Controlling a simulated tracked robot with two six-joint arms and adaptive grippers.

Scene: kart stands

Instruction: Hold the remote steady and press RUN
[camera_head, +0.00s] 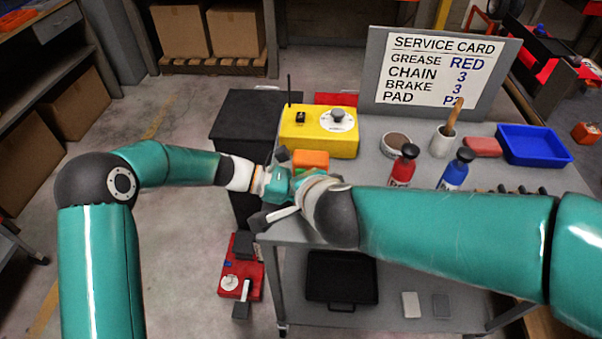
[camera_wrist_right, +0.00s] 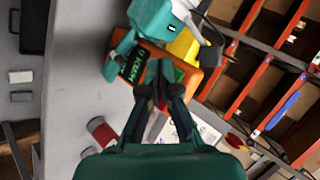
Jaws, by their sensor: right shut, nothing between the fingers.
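The orange remote (camera_head: 311,159) is at the left edge of the grey cart. In the right wrist view the remote (camera_wrist_right: 148,53) shows a dark panel with green lettering, too blurred to read, and a green patch partly hidden behind my fingers. My left gripper (camera_head: 277,178) has its fingers at opposite sides of the remote and appears shut on it; it also shows in the wrist view (camera_wrist_right: 165,40). My right gripper (camera_wrist_right: 160,85) is shut and empty, its tips over the remote's face. Contact cannot be told. In the head view my right wrist hides part of the remote.
A yellow box (camera_head: 319,142) with an antenna and knob stands behind the remote. Red (camera_head: 403,167) and blue (camera_head: 456,170) bottles, a tin (camera_head: 396,145), a mug (camera_head: 442,142) and a blue tray (camera_head: 533,146) are on the cart. A service card (camera_head: 440,75) stands behind.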

